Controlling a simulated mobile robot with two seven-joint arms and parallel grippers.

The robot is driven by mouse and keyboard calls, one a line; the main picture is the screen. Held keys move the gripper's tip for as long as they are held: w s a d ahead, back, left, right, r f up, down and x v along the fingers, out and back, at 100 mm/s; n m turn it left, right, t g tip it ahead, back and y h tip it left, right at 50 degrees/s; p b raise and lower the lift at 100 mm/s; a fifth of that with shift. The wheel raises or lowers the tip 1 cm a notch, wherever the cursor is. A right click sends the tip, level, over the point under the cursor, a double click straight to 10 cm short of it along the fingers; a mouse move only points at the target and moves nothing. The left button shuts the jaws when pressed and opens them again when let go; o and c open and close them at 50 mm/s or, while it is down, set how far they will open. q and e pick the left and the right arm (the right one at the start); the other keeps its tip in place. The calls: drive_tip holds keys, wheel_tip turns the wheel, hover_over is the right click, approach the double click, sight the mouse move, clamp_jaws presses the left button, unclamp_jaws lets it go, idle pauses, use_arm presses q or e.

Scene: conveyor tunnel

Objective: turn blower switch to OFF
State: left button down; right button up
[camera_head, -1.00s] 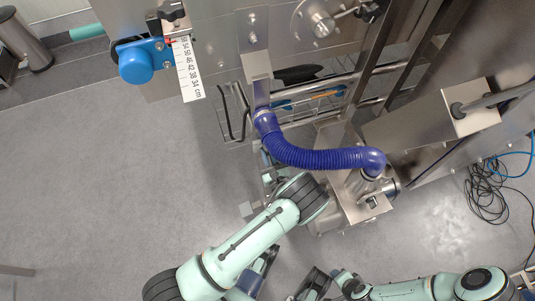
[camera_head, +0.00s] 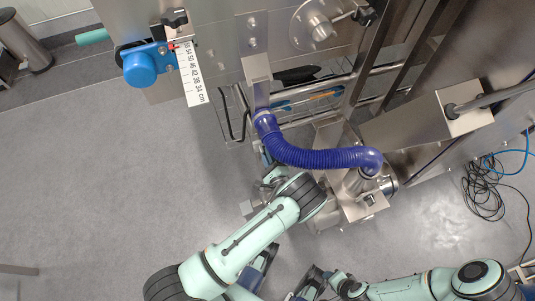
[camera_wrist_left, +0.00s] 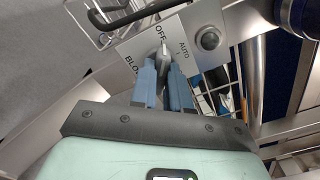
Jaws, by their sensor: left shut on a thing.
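The blower switch is a grey knob (camera_wrist_left: 164,62) on a metal label plate (camera_wrist_left: 186,38) in the left wrist view. The plate shows OFF, AUTO and a partly covered word starting with BLO. The knob's narrow end points up at the OFF label. My left gripper (camera_wrist_left: 165,72) has its two blue fingers on either side of the knob and is shut on it. In the head view my left wrist hides most of the switch area below the blue hose.
A ribbed blue hose (camera_head: 320,157) arches just beyond my left wrist. A round button (camera_wrist_left: 209,39) sits right of the knob. A wire basket (camera_head: 235,112) hangs nearby. Black and blue cables (camera_head: 484,190) lie on the floor at right.

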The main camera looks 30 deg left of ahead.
use_arm(q)
drive_tip(key=shift+d+n, duration=0.1)
drive_tip(key=shift+n, duration=0.5)
use_arm(e)
drive_tip(key=shift+s+a+r, duration=0.1)
drive_tip(key=shift+s, duration=0.05)
use_arm(q)
drive_tip(key=shift+f, duration=0.1)
drive_tip(key=c, duration=1.1)
unclamp_jaws()
drive_tip(key=p+v, duration=0.1)
drive_tip(key=v, duration=1.2)
drive_tip(key=shift+s+p, duration=0.2)
drive_tip(key=shift+p, duration=0.1)
use_arm(e)
drive_tip(key=shift+s+a+r+g, duration=0.2)
drive_tip(key=shift+s+a+r, duration=0.05)
drive_tip(key=shift+s+r, duration=0.25)
drive_tip(key=shift+s+a+r+g, duration=0.25)
drive_tip(key=shift+s+r, duration=0.1)
drive_tip(key=shift+s, duration=0.2)
